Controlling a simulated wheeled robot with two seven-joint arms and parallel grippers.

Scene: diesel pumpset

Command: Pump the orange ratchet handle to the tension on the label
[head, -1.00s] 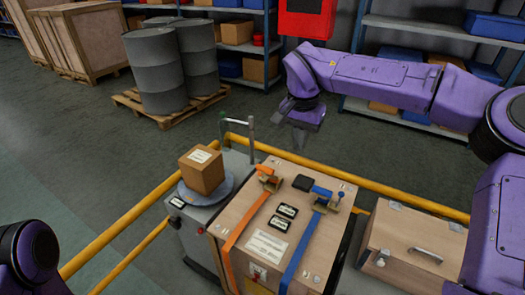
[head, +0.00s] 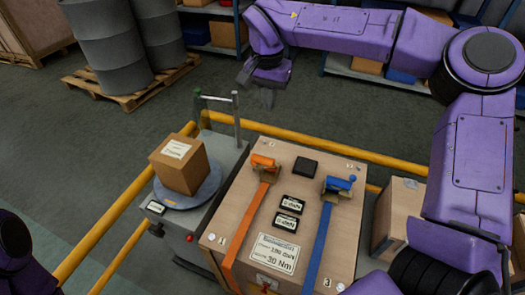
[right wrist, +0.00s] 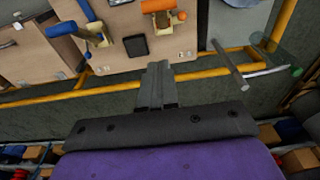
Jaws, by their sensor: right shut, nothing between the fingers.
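The orange ratchet handle (head: 264,161) sits at the far edge of the wooden crate (head: 232,188), with an orange strap (head: 241,240) running down toward the front. It also shows at the top of the right wrist view (right wrist: 158,6). A paper label (head: 276,252) on the crate seems to read 100 daN and 20 Nm. Two small black displays (head: 293,202) (head: 287,222) lie between the straps; their digits are hard to read. My right gripper (head: 268,92) is shut and empty, beyond the crate and apart from the handle; its fingers show in the wrist view (right wrist: 158,75). My left gripper is out of view.
A blue ratchet (head: 338,184) with a blue strap (head: 317,250) and a black block (head: 306,167) are on the crate. A scale carrying a cardboard box (head: 178,164) stands left, near a metal post (head: 236,116). Yellow rails (head: 110,222) surround the crate.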

